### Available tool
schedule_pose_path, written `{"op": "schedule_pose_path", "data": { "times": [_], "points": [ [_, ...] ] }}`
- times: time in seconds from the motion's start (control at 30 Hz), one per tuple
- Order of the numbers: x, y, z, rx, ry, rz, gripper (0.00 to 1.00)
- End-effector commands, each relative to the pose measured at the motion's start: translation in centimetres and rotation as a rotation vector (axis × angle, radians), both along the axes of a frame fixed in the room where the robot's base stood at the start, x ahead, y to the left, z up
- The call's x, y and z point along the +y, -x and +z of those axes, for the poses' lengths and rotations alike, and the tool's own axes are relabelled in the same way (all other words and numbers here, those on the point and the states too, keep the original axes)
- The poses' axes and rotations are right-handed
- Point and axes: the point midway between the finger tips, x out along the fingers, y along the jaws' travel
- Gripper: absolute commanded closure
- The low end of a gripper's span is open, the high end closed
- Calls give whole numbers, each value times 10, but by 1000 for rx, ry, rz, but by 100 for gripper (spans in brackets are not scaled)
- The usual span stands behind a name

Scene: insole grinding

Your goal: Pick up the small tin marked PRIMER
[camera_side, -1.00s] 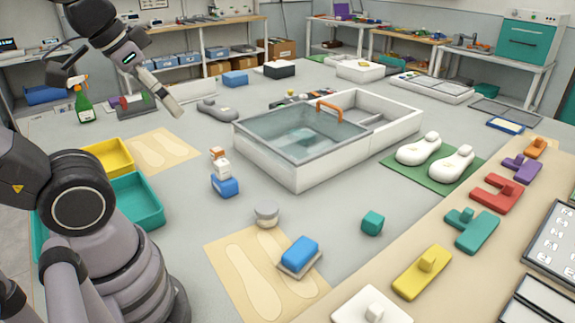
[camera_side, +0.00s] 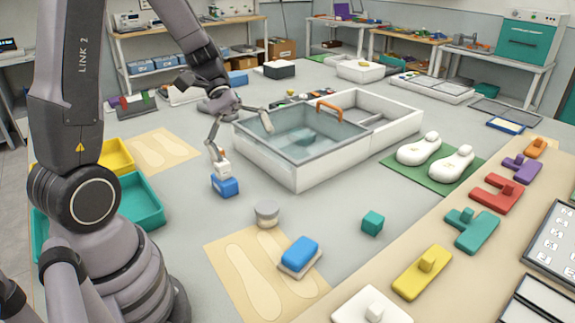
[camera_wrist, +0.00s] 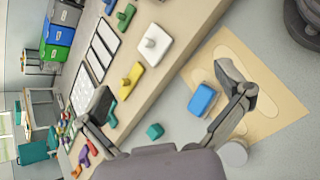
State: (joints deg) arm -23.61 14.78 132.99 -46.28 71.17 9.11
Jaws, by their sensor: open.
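A small round grey tin (camera_side: 266,213) with a pale lid stands upright on the grey table, just above the tan insole mat. Its marking is too small to read. In the wrist view a grey round shape (camera_wrist: 233,152), likely the same tin, shows partly behind a finger at the lower right. My gripper (camera_side: 241,138) is open and empty, above and behind the tin in the side view. Its fingers are spread wide, one in front of the glass-lidded box and one near the white and orange blocks. It also shows in the wrist view (camera_wrist: 163,92).
A blue block (camera_side: 225,186) with white and orange pieces above it stands left of the tin. The large white box (camera_side: 300,180) is behind. A blue sponge-like block (camera_side: 300,252) lies on the mat (camera_side: 240,280). A teal cube (camera_side: 372,223) is to the right.

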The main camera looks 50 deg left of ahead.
Motion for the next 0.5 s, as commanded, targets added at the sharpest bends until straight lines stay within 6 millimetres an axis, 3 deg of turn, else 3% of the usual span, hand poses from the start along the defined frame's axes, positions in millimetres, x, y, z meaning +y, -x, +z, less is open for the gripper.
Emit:
{"op": "schedule_pose_path", "data": {
  "times": [0.17,0.3,0.5],
  "points": [
    [26,-50,-46,176,328,315,0],
    [61,-81,-93,263,562,594,0],
    [113,-99,-170,325,806,974,0]
  ]
}}
